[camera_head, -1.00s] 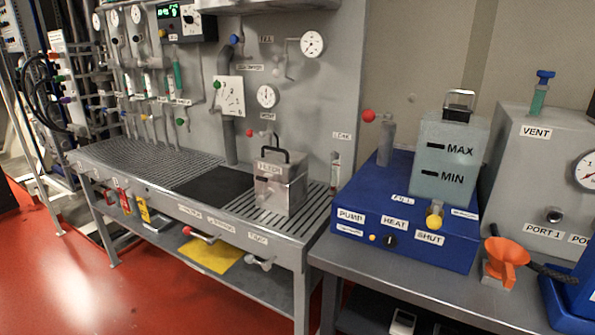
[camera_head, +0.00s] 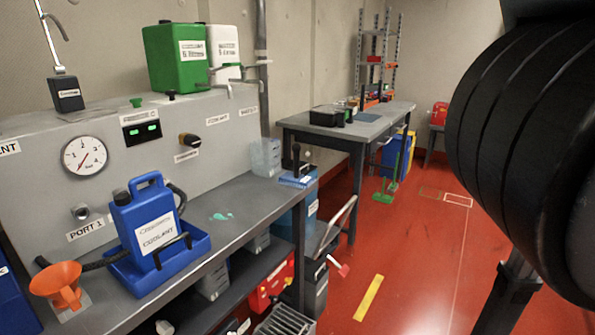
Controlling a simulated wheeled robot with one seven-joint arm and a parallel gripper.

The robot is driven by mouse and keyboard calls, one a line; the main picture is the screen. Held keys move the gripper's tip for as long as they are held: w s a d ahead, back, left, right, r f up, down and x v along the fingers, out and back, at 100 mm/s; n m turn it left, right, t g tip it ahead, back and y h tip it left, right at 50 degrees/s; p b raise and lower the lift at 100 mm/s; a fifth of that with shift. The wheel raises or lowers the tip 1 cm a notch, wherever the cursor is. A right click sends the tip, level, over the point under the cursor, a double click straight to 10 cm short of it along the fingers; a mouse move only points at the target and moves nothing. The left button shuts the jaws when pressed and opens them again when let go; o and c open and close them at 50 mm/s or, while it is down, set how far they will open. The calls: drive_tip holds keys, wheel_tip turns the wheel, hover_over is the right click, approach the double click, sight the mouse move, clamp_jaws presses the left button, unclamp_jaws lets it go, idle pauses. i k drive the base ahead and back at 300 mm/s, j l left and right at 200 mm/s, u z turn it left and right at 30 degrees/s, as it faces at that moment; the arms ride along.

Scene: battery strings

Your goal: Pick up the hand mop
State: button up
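No object here is clearly marked as the hand mop. A small blue item with an upright black handle (camera_head: 296,163) sits at the far end of the grey bench and may be it, but it is too small to be sure. A green long-handled tool (camera_head: 391,165) stands on the floor by the far table and also looks like a mop or broom. A small green-blue puddle (camera_head: 221,216) lies on the bench top. My gripper is not in view. A large black ribbed part of my arm fills the right edge.
A blue coolant jug (camera_head: 150,225) stands in a blue tray on the near bench (camera_head: 253,200), beside an orange funnel (camera_head: 62,284). A far table (camera_head: 370,128) holds several items. A grey tilted panel (camera_head: 325,235) juts from the bench end. Red floor (camera_head: 415,260) is open at the right.

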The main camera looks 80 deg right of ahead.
sight(295, 180)
drive_tip(key=z, duration=1.8)
